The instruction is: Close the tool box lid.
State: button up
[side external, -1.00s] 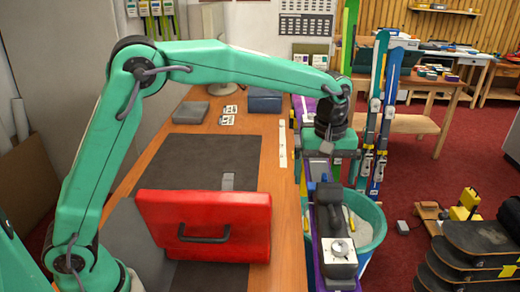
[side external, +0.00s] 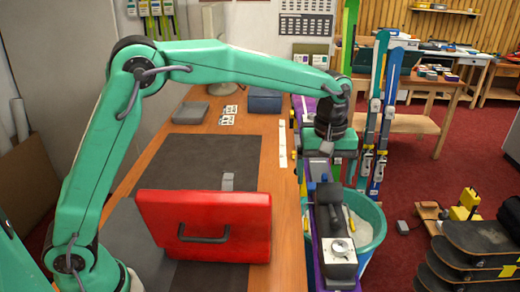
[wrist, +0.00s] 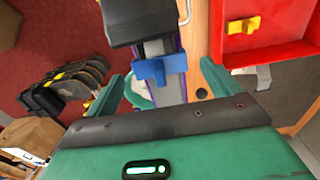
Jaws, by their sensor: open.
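The red tool box lid (side external: 205,225) stands raised at the front of the bench, its outer face with a dark handle toward the side camera. The lid hides the box body in that view. In the wrist view, part of the red tool box (wrist: 285,52) shows at the upper right, with a yellow piece (wrist: 242,25) against its red surface. My gripper (side external: 326,168) is over the bench's right edge, behind and to the right of the lid, apart from it. Its two green fingers (wrist: 162,85) are spread, and I see nothing gripped.
A dark clamp (side external: 335,235) with a pale block and a purple ski stands along the bench's right edge, close below my gripper. A teal bucket (side external: 372,235) is beside it. A dark mat (side external: 205,160) covers mid-bench. A blue-grey box (side external: 265,101) sits farther back.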

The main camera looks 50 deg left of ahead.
jog(key=shift+r, duration=0.25)
jog(key=c, duration=0.3)
notch_tip(320, 180, up, 5)
jog(key=shift+r, duration=0.2)
jog(key=c, duration=1.5)
notch_tip(320, 180, up, 4)
jog(key=shift+r, duration=0.15)
grip_shut()
jog(key=s+d+r+m, duration=0.1)
jog(key=s+r+m, duration=0.1)
jog(key=s+m, duration=0.9)
jog(key=s+d+r+m, duration=0.1)
jog(key=s+d+m, duration=0.1)
jog(key=s+m, duration=0.95)
jog(key=s+a+f+m, duration=0.1)
jog(key=s+a+m, duration=0.1)
jog(key=s+m, duration=0.4)
jog(key=s+a+f+m, duration=0.2)
jog(key=s+m, duration=0.2)
jog(key=m, duration=0.3)
jog(key=f, duration=0.4)
jog(key=shift+d+f, duration=0.25)
jog(key=shift+f, duration=0.05)
